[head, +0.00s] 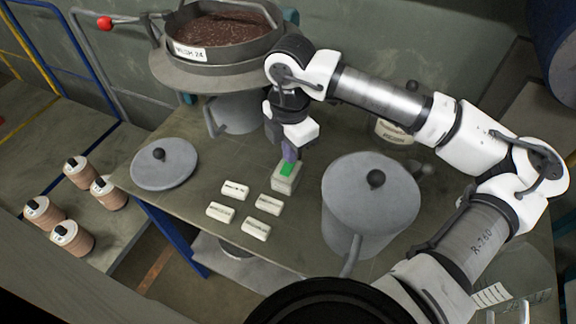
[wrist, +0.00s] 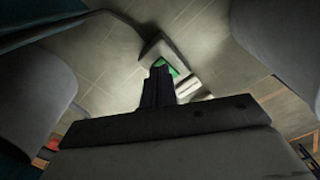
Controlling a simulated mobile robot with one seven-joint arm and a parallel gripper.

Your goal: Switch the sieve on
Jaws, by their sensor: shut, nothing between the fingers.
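The sieve (head: 222,50) is a round grey pan of dark brown granules at the back of the table, with a label reading MESH 24. A small pale switch box (head: 285,182) with a green button (head: 288,169) stands on the table in front of it. My gripper (head: 290,156) points down, shut and empty, with its tips right at the green button. In the wrist view the shut fingers (wrist: 158,75) overlap the green button (wrist: 173,71), part of which they hide. I cannot tell whether the tips touch or press it.
A lidded grey pot (head: 370,205) stands close right of the switch box. Several white labelled blocks (head: 235,190) lie to its left, with a grey lid (head: 164,164) farther left. Several capped containers (head: 72,238) stand at the far left. A red ball knob (head: 105,23) is at upper left.

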